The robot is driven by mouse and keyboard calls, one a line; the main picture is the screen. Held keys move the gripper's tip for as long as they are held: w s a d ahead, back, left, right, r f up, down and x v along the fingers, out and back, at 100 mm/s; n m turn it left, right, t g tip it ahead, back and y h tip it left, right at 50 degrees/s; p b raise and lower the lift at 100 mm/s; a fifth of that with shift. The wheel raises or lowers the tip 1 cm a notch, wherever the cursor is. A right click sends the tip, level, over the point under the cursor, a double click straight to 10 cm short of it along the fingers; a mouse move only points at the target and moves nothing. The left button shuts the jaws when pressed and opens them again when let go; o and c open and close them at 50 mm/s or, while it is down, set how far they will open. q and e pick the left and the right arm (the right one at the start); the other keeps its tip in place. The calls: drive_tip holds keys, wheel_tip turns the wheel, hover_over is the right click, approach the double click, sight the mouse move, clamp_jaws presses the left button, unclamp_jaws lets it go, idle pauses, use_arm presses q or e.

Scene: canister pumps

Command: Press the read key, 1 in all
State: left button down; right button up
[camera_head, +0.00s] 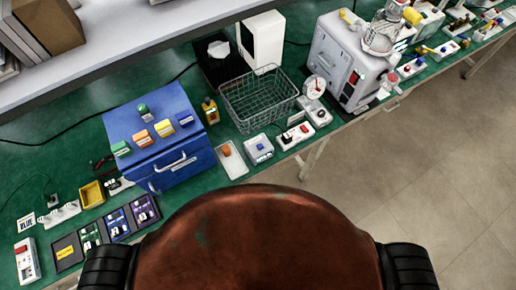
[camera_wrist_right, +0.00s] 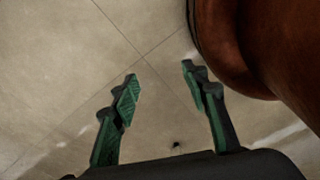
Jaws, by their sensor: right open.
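I cannot tell for sure which key is the read key, as the labels are too small to read. A small white box with a blue button (camera_head: 258,148) stands near the front edge of the green bench in the head view. To its right is a white box with red and dark parts (camera_head: 295,136). My right gripper (camera_wrist_right: 160,76) shows in the right wrist view, open and empty, with its green-padded fingers apart above the bare floor. It is not near any bench object in that view. My left gripper is in neither view.
The green bench (camera_head: 75,134) holds a blue case (camera_head: 187,160), a wire basket (camera_head: 262,112), a grey-white machine (camera_head: 335,65) and dark cards at the left. A shelf (camera_head: 130,45) overhangs the back. The tiled floor (camera_head: 420,180) is clear at the right.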

drive_tip(key=shift+a, duration=0.25)
drive_tip(key=shift+c, duration=0.6)
